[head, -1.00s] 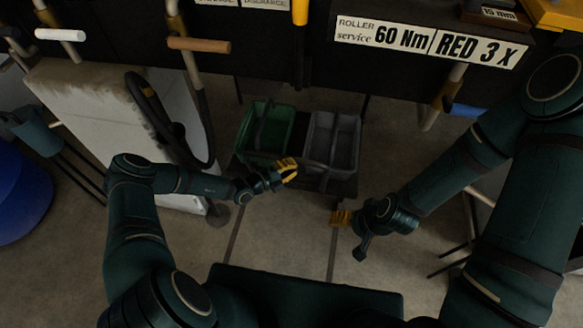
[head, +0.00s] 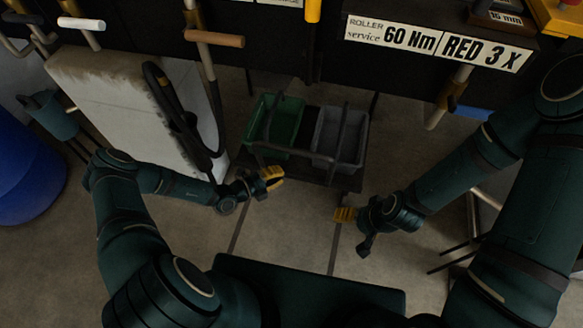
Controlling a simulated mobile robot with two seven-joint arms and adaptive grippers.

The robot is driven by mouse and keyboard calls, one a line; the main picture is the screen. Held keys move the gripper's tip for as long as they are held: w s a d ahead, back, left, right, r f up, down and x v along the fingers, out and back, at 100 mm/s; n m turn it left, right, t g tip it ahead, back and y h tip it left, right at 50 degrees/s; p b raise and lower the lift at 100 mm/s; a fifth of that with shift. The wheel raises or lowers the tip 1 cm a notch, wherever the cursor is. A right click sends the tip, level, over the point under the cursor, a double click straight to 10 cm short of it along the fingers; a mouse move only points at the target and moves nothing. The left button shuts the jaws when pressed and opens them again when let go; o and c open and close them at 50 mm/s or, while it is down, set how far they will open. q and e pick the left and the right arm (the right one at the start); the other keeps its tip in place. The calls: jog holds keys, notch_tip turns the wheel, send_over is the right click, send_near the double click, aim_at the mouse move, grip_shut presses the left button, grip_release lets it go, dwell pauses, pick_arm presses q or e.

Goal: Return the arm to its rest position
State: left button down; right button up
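My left gripper (head: 273,179) has yellow fingertips and hangs in front of the low cart, below the green bin in the picture. Nothing shows in it, and its finger gap is too small to read.
A cart (head: 345,182) carries a green bin (head: 286,126) and a grey bin (head: 352,140). A dark panel with the torque sign (head: 395,36) and several handled valves spans the top. A stained white block (head: 125,105) and blue barrel (head: 25,180) stand left. Floor between the grippers is clear.

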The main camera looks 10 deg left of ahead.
pick_arm(q)
jog(key=v, duration=0.3)
jog(key=shift+s, duration=0.15)
jog(key=shift+r, duration=0.1)
